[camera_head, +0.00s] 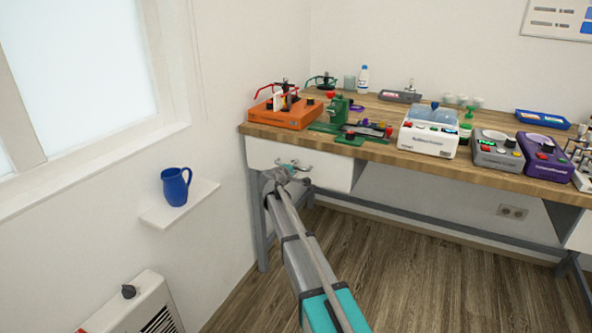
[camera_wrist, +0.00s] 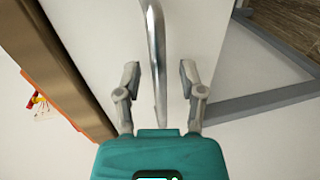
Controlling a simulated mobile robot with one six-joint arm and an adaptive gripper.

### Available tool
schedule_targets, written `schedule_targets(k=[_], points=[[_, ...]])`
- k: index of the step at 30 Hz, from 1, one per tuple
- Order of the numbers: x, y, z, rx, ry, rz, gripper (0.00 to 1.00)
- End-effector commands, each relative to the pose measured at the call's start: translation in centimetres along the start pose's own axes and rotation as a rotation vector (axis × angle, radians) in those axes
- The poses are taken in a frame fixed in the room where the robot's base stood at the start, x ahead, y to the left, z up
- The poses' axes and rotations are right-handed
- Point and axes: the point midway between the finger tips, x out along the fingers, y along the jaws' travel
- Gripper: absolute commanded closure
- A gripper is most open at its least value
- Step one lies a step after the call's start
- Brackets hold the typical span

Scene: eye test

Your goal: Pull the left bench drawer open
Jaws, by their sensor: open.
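The left bench drawer (camera_head: 332,174) has a plain white front under the left end of the wooden bench. Its metal bar handle is partly hidden by my gripper (camera_head: 293,168) in the head view. In the wrist view, the curved silver handle (camera_wrist: 154,40) runs down between the two fingers of my gripper (camera_wrist: 159,75). The fingers are open, one on each side of the bar, with a visible gap on both sides. The white drawer front (camera_wrist: 95,30) lies behind the handle. The drawer looks closed or nearly so; I cannot tell exactly.
The bench top (camera_head: 385,152) carries an orange device (camera_head: 285,116), a green device (camera_head: 339,108) and a white bath (camera_head: 428,138). A blue jug (camera_head: 175,186) stands on a wall shelf (camera_head: 152,217) to the left. A heater (camera_head: 135,305) sits below. The wooden floor before the bench is clear.

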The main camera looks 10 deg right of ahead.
Motion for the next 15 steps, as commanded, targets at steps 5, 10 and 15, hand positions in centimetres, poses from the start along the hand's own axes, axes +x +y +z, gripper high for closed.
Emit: schedule_targets(k=[5,10,15], points=[[0.00,0.01,0.02,0.000,0.000,0.000,0.49],[-0.01,0.01,0.03,0.000,0.000,0.000,0.73],[-0.01,0.01,0.04,0.000,-0.001,0.000,1.00]])
